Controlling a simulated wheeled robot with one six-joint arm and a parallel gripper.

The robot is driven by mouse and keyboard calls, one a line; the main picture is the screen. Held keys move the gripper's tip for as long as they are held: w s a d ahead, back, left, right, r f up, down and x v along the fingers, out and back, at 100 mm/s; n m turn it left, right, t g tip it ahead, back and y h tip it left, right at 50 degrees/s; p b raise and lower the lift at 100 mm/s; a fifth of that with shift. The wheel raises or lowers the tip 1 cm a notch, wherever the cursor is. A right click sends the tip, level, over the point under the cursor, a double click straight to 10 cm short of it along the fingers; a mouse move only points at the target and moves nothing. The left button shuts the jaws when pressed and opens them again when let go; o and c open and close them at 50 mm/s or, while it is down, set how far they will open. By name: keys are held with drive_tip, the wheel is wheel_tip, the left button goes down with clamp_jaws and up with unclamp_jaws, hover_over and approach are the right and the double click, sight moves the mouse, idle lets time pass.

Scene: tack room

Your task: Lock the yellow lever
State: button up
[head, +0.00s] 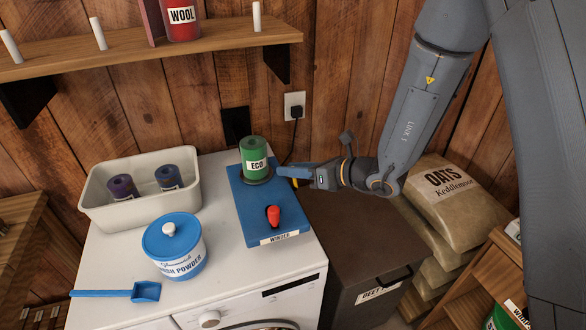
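A blue board (258,214) labelled WINDER lies on top of the white machine. A green spool (254,158) marked ECO stands upright on a dark round base (258,178) at the board's far end. A red knob (273,216) stands near the board's front end. My gripper (290,173) reaches in from the right, its blue fingers pointing left beside the spool's base. A small yellow patch (295,183) shows just under the fingers; it may be part of the yellow lever, which is otherwise hidden. I cannot tell whether the fingers are closed on it.
A white tub (95,206) with two dark spools, a blue-lidded powder tub (174,262) and a blue scoop (145,291) share the machine top. A dark bin (345,240) and OATS sacks (450,210) stand right. A shelf (135,55) hangs above.

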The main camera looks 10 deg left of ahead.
clamp_jaws()
drive_tip(key=shift+f+y+b, duration=0.1)
drive_tip(key=shift+y+b, duration=0.2)
drive_tip(key=shift+b, duration=0.35)
drive_tip(key=b, duration=0.2)
drive_tip(key=s+n+t+y+b, duration=0.1)
drive_tip(key=b, duration=0.2)
drive_tip(key=shift+d+t+y, duration=0.3)
drive_tip(key=shift+d, duration=0.05)
drive_tip(key=s+n+y+b, duration=0.1)
drive_tip(key=n+y+b, duration=0.1)
drive_tip(key=b, duration=0.3)
drive_tip(key=s+d+n+t+y+b, duration=0.1)
drive_tip(key=n+y+b, duration=0.1)
drive_tip(key=b, duration=0.4)
drive_tip(key=s+d+n+y+b, duration=0.1)
drive_tip(key=n+y+b, duration=0.1)
drive_tip(key=b, duration=0.4)
drive_tip(key=shift+s+y, duration=0.1)
drive_tip(key=shift+y, duration=0.4)
drive_tip(key=shift+s+n+y+b, duration=0.15)
drive_tip(key=shift+n+y+b, duration=0.2)
drive_tip(key=shift+b, duration=0.55)
